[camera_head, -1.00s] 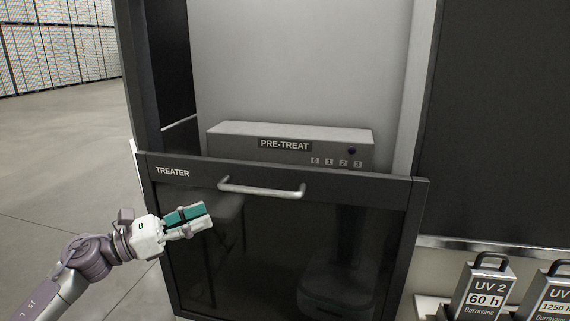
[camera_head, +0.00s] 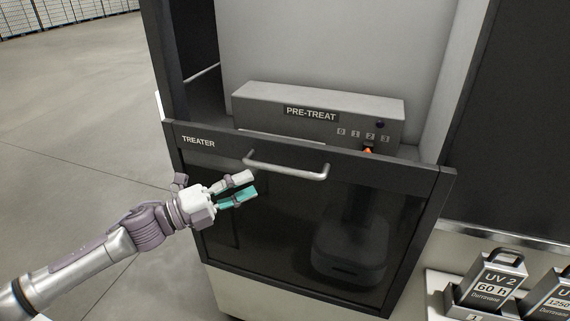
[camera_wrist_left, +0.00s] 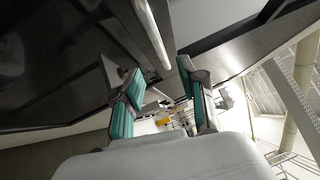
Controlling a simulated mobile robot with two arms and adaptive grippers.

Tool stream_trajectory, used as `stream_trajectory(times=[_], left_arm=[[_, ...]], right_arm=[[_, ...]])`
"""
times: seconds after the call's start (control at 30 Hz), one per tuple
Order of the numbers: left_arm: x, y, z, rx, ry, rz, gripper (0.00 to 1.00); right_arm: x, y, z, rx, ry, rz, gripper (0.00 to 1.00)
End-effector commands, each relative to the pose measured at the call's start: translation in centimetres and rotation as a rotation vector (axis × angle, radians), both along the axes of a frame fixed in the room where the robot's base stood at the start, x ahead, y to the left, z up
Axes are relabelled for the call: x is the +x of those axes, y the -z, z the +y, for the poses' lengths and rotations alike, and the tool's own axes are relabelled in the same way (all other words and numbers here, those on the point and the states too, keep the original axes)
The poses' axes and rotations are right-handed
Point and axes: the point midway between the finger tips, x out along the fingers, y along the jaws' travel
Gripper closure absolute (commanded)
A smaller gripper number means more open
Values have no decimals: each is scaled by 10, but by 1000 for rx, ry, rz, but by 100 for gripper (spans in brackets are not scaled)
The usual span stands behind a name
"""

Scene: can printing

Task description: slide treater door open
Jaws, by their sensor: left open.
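The treater door (camera_head: 222,172) is a dark glass panel in a black frame labelled TREATER. It covers the lower part of the cabinet front, and the space above its top rail is open. Its silver bar handle (camera_head: 287,169) runs across the top rail. My left gripper (camera_head: 250,184) is open and empty, just below and left of the handle, its fingers pointing right. In the left wrist view the handle bar (camera_wrist_left: 151,34) runs down from the top edge toward the gap between the teal-padded fingertips (camera_wrist_left: 160,76). I cannot tell whether they touch it. My right gripper is not in view.
A grey PRE-TREAT box (camera_head: 318,117) stands inside the cabinet behind the door, with an orange mark below its digits. At lower right, metal UV weights (camera_head: 491,286) stand on a light ledge. The floor (camera_head: 70,150) at left is clear.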

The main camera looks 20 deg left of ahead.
Motion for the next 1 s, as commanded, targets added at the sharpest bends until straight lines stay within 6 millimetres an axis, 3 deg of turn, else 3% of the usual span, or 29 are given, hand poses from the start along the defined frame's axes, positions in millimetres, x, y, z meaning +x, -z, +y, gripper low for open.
stream_trajectory(times=[0.2, 0.5, 0.9, 1.0], left_arm=[[28, -14, -31, -2, 3, -6, 59], [58, -15, -64, 0, 2, -3, 59], [64, -13, -70, 3, 1, -2, 59], [64, -13, -70, 2, 2, -2, 72]], right_arm=[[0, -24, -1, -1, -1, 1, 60], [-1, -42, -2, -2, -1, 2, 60], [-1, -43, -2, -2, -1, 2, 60], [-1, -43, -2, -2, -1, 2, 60]])
